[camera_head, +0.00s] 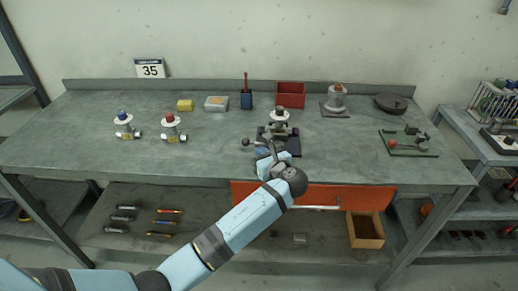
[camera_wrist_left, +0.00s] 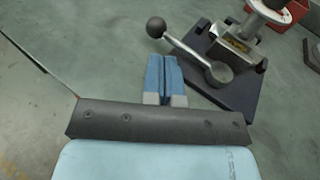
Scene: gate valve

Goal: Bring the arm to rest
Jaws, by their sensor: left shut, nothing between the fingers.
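My left gripper (camera_head: 264,154) reaches over the front edge of the workbench (camera_head: 75,150) from below. In the left wrist view its two blue fingers (camera_wrist_left: 164,78) are together and hold nothing. A gate valve (camera_head: 279,125) on a dark base plate stands just beyond the gripper. In the left wrist view the valve (camera_wrist_left: 235,45) is at the upper right, with a ball-ended lever (camera_wrist_left: 185,48) on its near side. The fingers appear apart from the lever and base. My right gripper is in neither view.
Two smaller valves (camera_head: 124,125) (camera_head: 173,128) stand at left. A flanged part (camera_head: 336,100) and a green plate (camera_head: 408,145) are at right. An orange drawer front (camera_head: 350,197) is under the bench edge.

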